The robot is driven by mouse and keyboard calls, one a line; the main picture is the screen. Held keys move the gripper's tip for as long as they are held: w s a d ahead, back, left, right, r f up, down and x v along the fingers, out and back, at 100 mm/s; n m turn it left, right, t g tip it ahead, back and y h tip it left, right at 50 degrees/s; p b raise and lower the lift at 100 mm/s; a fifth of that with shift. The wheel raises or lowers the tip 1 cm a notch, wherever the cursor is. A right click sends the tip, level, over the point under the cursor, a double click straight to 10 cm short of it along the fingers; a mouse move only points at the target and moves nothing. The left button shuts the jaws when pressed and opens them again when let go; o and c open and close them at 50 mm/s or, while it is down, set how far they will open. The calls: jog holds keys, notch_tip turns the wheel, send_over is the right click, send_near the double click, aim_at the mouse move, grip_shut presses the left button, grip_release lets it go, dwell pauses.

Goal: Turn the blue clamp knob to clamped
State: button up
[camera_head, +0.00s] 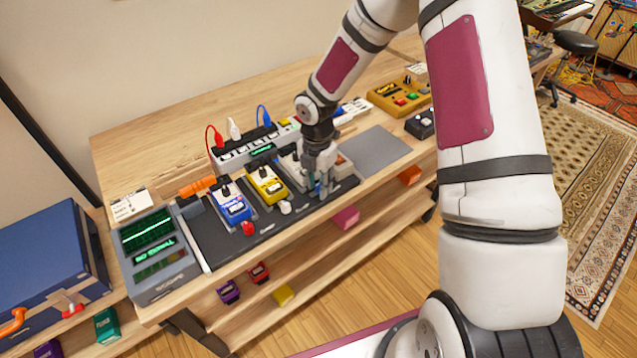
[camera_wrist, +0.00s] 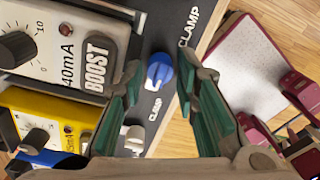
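The blue clamp knob (camera_wrist: 160,71) shows in the wrist view on the dark pedalboard (camera_wrist: 150,104), with a CLAMP label beside it. It lies between the fingertips of my gripper (camera_wrist: 160,72), which are spread apart with gaps visible on both sides. I cannot tell how far down the fingers reach around it. In the head view my gripper (camera_head: 320,183) is low over the right part of the pedalboard (camera_head: 212,251) and hides the blue knob. The white BOOST pedal (camera_wrist: 95,25) is left of the knob in the wrist view.
A white clamp knob (camera_wrist: 135,139) is near the blue one; a red knob (camera_head: 248,228) is farther left. A blue pedal (camera_head: 231,203) and a yellow pedal (camera_head: 267,184) sit on the board. A power strip (camera_head: 235,155) with plugs stands behind. The table (camera_head: 150,150) is clear behind it.

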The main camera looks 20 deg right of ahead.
grip_shut()
jog(key=shift+m, duration=0.3)
jog(key=m, duration=0.6)
jog(key=shift+w+b, duration=0.15)
jog(key=shift+b, duration=0.2)
jog(key=m, duration=0.5)
jog(key=shift+m, duration=0.4)
jog(key=m+b, duration=0.1)
jog(key=m, duration=0.4)
jog(key=shift+d+y, duration=0.1)
jog(key=shift+y, duration=0.2)
jog(key=shift+m, duration=0.4)
